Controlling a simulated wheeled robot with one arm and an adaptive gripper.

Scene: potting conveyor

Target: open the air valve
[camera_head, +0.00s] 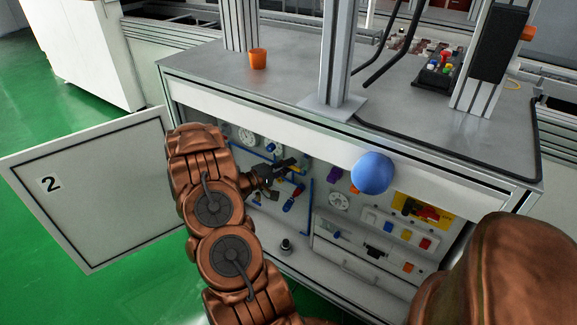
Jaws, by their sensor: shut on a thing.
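My gripper (284,170) reaches into the open front of the bench cabinet from the left. Its dark fingers are shut on the air valve at the panel of blue pipes; the fingers cover most of the valve. A small yellow part (295,174) shows beside the fingertips. A red and blue fitting (292,198) sits just below the gripper, apart from it. How far the valve is turned cannot be told at this size.
The cabinet door (100,190), marked 2, stands open at the left. Gauges (246,135), coloured switches and a drawer (350,262) fill the panel. A blue ball (371,173) is by the bench's front edge. An orange cup (257,58) stands on the bench top.

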